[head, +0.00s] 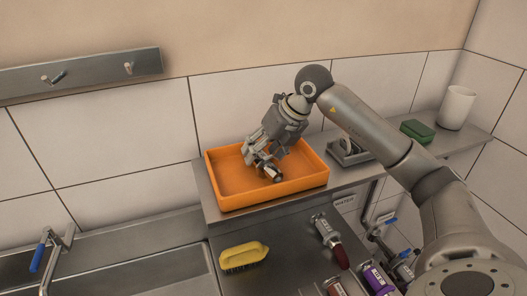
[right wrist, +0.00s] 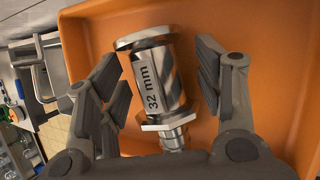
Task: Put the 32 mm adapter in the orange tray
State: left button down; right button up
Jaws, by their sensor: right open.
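The 32 mm adapter (right wrist: 158,88) is a shiny metal fitting with a grey label reading "32 mm". In the right wrist view it lies between the two fingers of my right gripper (right wrist: 165,85), with a visible gap on at least the right side. In the head view the adapter (head: 272,174) is at the gripper's fingertips, inside the orange tray (head: 226,197). My right gripper (head: 264,166) is open and reaches down into the tray. Whether the adapter rests fully on the tray floor is hard to tell. My left gripper is out of view.
The tray stands on a raised metal shelf. A green sponge (head: 417,130) and a white cup (head: 457,107) stand to its right. A sink with a blue-handled tap (head: 42,251) is at left.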

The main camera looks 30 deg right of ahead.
jog(key=shift+r, duration=0.1)
jog(key=shift+r, duration=0.15)
jog(key=b+v, duration=0.2)
jog(key=v, duration=0.9)
jog(key=shift+s+d+r, duration=0.15)
jog(key=shift+s+r, duration=0.05)
jog(key=shift+r, duration=0.1)
jog(key=shift+f, duration=0.1)
